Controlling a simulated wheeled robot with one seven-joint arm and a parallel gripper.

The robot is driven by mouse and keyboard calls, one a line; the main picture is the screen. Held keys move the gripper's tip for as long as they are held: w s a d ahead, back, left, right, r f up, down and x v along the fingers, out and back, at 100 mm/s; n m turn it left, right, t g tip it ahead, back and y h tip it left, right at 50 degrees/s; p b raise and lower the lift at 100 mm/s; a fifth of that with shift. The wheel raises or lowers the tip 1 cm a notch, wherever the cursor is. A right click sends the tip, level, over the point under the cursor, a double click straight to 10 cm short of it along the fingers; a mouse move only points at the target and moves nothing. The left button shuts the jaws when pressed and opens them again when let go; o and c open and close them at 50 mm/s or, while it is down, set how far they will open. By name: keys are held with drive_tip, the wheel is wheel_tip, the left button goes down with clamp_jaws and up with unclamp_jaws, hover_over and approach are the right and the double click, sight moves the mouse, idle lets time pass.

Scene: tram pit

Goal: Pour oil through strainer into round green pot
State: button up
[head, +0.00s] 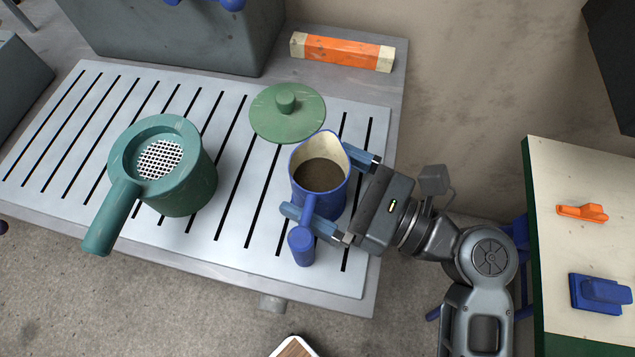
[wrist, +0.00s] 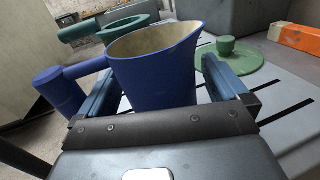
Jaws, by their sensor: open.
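A blue jug (head: 335,204) stands upright on the slotted metal bench, with dark brown oil (head: 319,175) inside. Its handle points toward the front; in the wrist view the jug (wrist: 155,80) fills the space between my fingers. My gripper (head: 333,184) is open, one finger on each side of the jug; I cannot tell whether they touch it. A round green pot (head: 188,196) stands to the left on the bench. A strainer with white mesh (head: 160,159) sits in its top, and a thick green handle (head: 112,215) points front-left.
A green lid (head: 287,124) with a knob lies behind the jug. An orange and cream block (head: 342,52) and a large grey box (head: 180,35) are at the back. A table (head: 580,260) with orange and blue items stands at the right. The bench between pot and jug is clear.

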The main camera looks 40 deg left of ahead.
sight(294, 154)
drive_tip(key=c, duration=1.2)
drive_tip(key=shift+o, duration=0.2)
drive_tip(key=shift+r, duration=0.1)
drive_tip(key=shift+r+p, duration=0.35)
drive_tip(key=shift+r, duration=1.55)
drive_tip(key=s+d+r, duration=0.5)
drive_tip(key=d+r, duration=0.2)
drive_tip(key=d, duration=0.3)
drive_tip(key=shift+s+b, duration=0.35)
drive_tip(key=shift+d, duration=0.1)
drive_tip(key=o, duration=0.7)
drive_tip(key=c, duration=1)
